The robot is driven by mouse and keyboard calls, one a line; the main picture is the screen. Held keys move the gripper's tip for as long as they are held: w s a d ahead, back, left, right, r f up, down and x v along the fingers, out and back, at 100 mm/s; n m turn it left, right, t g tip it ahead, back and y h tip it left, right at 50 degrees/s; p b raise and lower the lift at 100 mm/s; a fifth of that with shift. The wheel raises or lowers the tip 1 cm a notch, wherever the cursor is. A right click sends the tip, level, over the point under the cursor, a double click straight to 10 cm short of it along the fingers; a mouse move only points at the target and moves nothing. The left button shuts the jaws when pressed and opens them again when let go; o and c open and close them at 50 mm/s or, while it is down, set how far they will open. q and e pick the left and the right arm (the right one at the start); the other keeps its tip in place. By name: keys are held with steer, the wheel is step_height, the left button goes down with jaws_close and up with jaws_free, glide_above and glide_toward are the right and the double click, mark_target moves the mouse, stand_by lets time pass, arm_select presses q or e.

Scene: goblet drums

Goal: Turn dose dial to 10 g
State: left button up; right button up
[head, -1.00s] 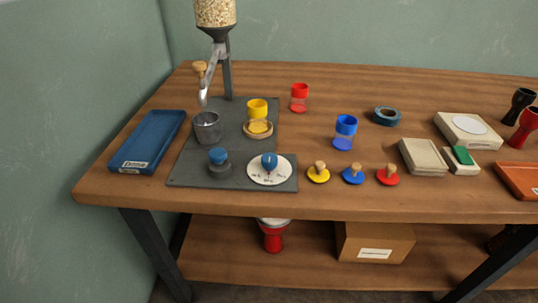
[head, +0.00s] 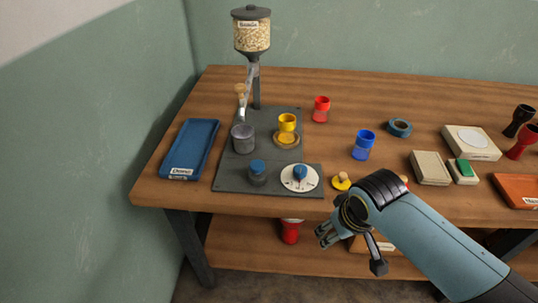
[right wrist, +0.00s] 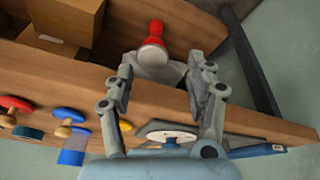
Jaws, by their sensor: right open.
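The dose dial (head: 300,178) is a white disc with a blue knob, set on the right front of the dark grey dispenser base (head: 232,178). Its knob looks to point toward the front; the small markings are too small to read. My right gripper (head: 340,240) is open and empty, in front of the table edge, below and right of the dial. My left gripper is not in view.
A dark knob with a blue top (head: 257,168) stands left of the dial. A metal cup (head: 243,138) and a yellow cup (head: 287,122) stand behind. A yellow stamper (head: 341,182) is close right. A blue tray (head: 190,148) lies left; the table's front edge (head: 240,208) is near my gripper.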

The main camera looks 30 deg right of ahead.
steer(key=shift+m+t, duration=0.3)
steer(key=w+r, duration=0.2)
steer(key=r, duration=0.1)
steer(key=w+a+r+p, duration=0.1)
steer(key=w+r, duration=0.1)
steer(key=r, duration=0.1)
steer(key=w+r, duration=0.2)
steer(key=r, duration=0.1)
steer(key=shift+w+a+p, duration=0.25)
steer(key=shift+p, duration=0.05)
steer(key=m+p, duration=0.1)
glide_toward(301, 168)
steer(key=s+r, duration=0.1)
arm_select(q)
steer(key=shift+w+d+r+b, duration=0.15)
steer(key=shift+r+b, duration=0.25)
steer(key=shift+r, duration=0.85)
arm_select(e)
steer(key=x, duration=1)
steer(key=shift+w+a+f, duration=0.1)
steer(key=shift+w, duration=0.2)
steer(key=c, duration=1.1)
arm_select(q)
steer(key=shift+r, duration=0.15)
arm_select(e)
steer(key=shift+t, duration=0.3)
